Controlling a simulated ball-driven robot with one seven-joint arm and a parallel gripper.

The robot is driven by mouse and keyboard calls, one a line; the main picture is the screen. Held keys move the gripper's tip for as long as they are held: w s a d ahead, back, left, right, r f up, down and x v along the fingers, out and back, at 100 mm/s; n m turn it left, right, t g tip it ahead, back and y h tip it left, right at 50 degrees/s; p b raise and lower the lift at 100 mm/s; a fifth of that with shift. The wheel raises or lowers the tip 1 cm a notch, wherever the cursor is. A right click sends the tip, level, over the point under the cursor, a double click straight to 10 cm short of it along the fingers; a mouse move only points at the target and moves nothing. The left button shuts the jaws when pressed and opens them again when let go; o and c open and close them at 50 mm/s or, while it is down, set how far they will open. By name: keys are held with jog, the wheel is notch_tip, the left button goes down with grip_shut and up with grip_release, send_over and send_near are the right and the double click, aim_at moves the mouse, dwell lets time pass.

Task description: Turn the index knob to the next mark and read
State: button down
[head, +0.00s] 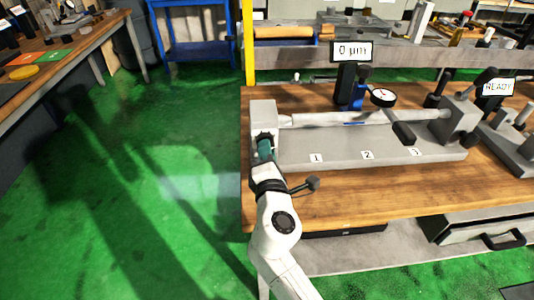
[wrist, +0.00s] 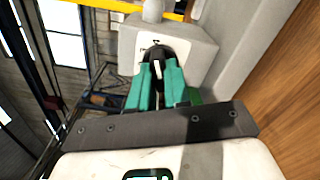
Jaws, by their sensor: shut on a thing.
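The dark index knob (wrist: 166,52) sits on the face of the grey headstock block (wrist: 190,45), with small marks on a white plate around it. A pale pointer stripe shows on the knob. My gripper (wrist: 158,88) has its teal fingers shut on the knob. In the head view my gripper (head: 265,149) meets the front of the headstock (head: 263,112) at the left end of the fixture, and hides most of the knob. The dial gauge (head: 382,96) stands over the pale horizontal shaft (head: 340,118).
The grey fixture base (head: 345,147) carries labels 1, 2 and 3 and stands on a wooden bench (head: 320,200). A second display (head: 499,87) at the right reads "READY". A drawer (head: 480,230) is under the bench. Green floor lies open to the left.

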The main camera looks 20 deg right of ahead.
jog(key=shift+f, duration=0.1)
jog(key=c, duration=1.1)
grip_release()
jog(key=v, duration=1)
jog(key=shift+s+a+b, duration=0.1)
jog(key=shift+s+b, duration=0.25)
jog(key=shift+s, duration=0.05)
